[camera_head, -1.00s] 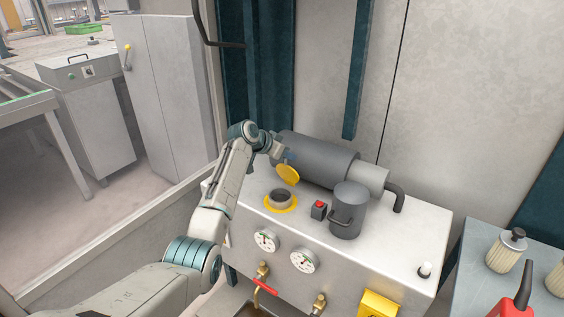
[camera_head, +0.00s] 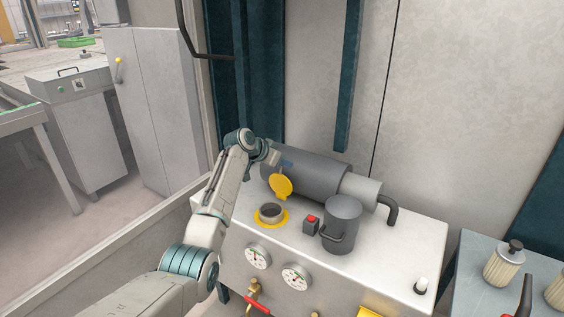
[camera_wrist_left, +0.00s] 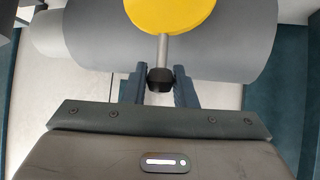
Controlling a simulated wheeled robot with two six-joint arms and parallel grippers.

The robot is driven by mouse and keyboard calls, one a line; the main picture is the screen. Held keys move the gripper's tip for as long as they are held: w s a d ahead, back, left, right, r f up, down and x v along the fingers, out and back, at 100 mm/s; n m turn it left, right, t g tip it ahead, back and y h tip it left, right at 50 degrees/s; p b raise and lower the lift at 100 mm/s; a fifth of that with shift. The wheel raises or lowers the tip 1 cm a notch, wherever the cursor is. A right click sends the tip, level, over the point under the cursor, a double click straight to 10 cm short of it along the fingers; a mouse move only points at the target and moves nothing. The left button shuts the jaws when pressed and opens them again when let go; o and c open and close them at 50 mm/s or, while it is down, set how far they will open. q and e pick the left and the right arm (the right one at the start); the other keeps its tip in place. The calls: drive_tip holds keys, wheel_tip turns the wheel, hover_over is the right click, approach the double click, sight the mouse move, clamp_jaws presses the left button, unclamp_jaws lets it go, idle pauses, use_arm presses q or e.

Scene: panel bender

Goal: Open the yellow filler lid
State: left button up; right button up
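The yellow filler lid (camera_head: 281,186) stands raised and tilted up behind the open filler neck (camera_head: 270,212), which has a yellow ring around its base. In the left wrist view the lid (camera_wrist_left: 172,12) shows at the top, with a grey rod and a black knob (camera_wrist_left: 160,79) reaching toward me. My left gripper (camera_head: 285,164) is just behind the lid, in front of the grey cylinder. My right gripper is not in view.
A large grey cylinder (camera_head: 308,172) lies close behind the lid. A grey canister (camera_head: 342,222) and a small box with a red button (camera_head: 311,224) stand to the right. Two gauges (camera_head: 258,256) are on the front. A side table (camera_head: 474,267) is at the right.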

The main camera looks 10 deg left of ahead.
use_arm(q)
drive_tip(key=o, duration=0.3)
drive_tip(key=shift+o, duration=0.6)
drive_tip(key=shift+w+f, duration=0.1)
drive_tip(key=shift+w, duration=0.05)
drive_tip(key=b+v, duration=0.3)
drive_tip(key=v, duration=0.7)
drive_tip(key=shift+s+a+r, duration=0.2)
drive_tip(key=shift+s+r, duration=0.05)
